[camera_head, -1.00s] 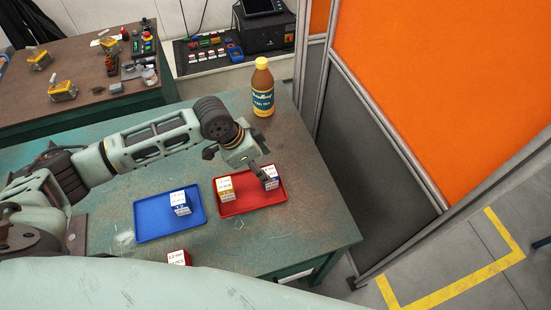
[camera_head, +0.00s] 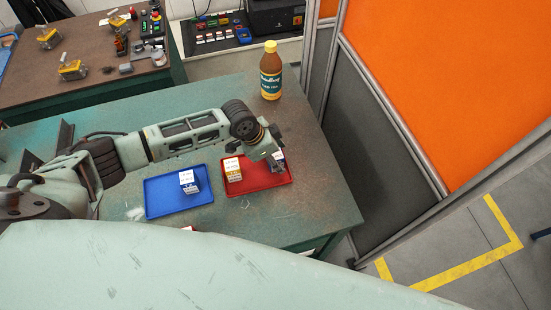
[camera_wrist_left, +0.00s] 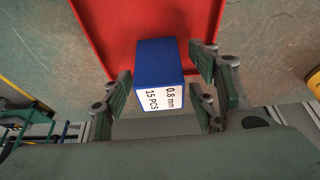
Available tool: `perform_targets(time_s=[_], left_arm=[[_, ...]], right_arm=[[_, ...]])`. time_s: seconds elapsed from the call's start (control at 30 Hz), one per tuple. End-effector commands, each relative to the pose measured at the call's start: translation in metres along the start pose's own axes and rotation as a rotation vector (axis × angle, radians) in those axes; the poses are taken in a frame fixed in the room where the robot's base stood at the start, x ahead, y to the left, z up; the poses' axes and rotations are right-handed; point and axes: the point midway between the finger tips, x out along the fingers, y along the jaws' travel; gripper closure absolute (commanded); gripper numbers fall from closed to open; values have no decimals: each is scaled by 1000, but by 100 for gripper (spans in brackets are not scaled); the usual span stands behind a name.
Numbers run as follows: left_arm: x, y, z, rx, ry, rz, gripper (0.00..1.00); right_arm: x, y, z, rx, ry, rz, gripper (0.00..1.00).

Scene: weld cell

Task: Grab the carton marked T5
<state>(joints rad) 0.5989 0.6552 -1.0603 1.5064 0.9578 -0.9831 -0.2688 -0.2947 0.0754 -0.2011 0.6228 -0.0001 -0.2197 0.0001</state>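No T5 mark can be read on any carton. A blue carton (camera_wrist_left: 155,70) with a white label reading "0.8 mm, 15 PCS" is between my left gripper's fingers in the wrist view. In the head view it stands at the right end of the red tray (camera_head: 262,184), mostly hidden by the gripper. My left gripper (camera_head: 277,157) is open around it, with small gaps beside the carton in the wrist view (camera_wrist_left: 160,92). A yellow-and-white carton (camera_head: 233,170) stands left in the red tray. Another blue carton (camera_head: 189,183) is in the blue tray (camera_head: 165,205). My right gripper is not in view.
A brown bottle with a yellow cap (camera_head: 271,72) stands at the back of the green table (camera_head: 320,180). A red item (camera_head: 189,228) barely shows at the front. An orange-and-grey partition (camera_head: 375,150) stands right of the table.

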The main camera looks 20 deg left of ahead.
Motion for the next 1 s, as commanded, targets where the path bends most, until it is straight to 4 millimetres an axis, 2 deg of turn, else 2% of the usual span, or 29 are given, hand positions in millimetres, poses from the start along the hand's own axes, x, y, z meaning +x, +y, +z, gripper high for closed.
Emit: perform_targets(time_s=[0.03,0.17,0.5,0.8,1.0], left_arm=[[0,0,0,0,0,0,53],[0,0,0,0,0,0,65],[-1,0,0,0,1,-1,93],[-3,-1,-1,0,2,-1,93],[-19,-1,-9,1,4,-2,93]], right_arm=[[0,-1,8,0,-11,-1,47],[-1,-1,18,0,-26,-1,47],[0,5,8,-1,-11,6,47],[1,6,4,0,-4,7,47],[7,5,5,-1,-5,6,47]])
